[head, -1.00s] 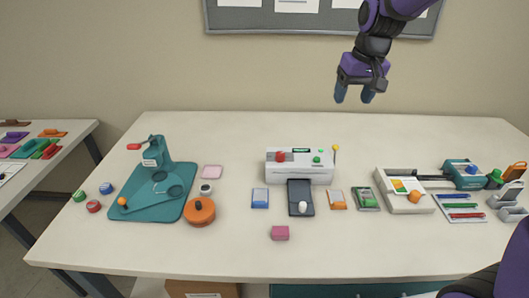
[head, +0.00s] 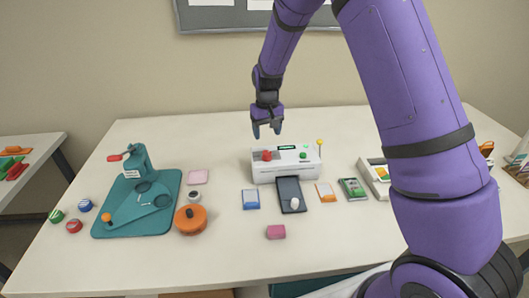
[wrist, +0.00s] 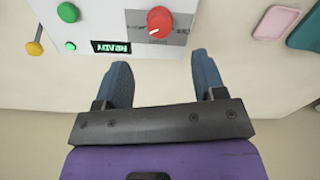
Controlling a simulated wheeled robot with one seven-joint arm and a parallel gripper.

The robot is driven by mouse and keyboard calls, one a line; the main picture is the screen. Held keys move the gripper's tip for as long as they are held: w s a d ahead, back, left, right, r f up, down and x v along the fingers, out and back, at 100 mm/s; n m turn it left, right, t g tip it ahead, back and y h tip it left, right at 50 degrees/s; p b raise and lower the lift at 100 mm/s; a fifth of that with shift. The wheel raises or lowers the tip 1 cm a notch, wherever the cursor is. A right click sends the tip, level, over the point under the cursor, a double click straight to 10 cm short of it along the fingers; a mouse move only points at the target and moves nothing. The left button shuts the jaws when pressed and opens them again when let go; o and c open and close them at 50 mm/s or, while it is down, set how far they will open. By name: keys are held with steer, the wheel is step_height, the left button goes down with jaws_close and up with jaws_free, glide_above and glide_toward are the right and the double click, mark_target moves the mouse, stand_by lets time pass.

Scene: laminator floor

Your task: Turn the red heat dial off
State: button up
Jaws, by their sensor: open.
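The red heat dial (head: 266,155) is on the left part of the white laminator (head: 285,172). In the wrist view the dial (wrist: 160,21) shows as a round red knob with a pale pointer mark, on a grey panel with a small green light beside it. My gripper (head: 267,132) is open and empty, just above and behind the dial, fingers pointing down. In the wrist view the two blue fingertips (wrist: 160,68) are spread, with the dial beyond them near the top edge. They do not touch the dial.
A green knob (head: 303,155), a lit display (head: 286,147) and a yellow-topped lever (head: 320,142) are on the laminator. A dark tray (head: 290,187) extends in front. A teal press (head: 137,161) stands left. My arm hides the table's right part.

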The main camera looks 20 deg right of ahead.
mark_target(267, 152)
step_height(267, 152, down, 9)
steer(key=shift+r, duration=0.1)
stand_by(0.4)
steer(key=c, duration=0.9)
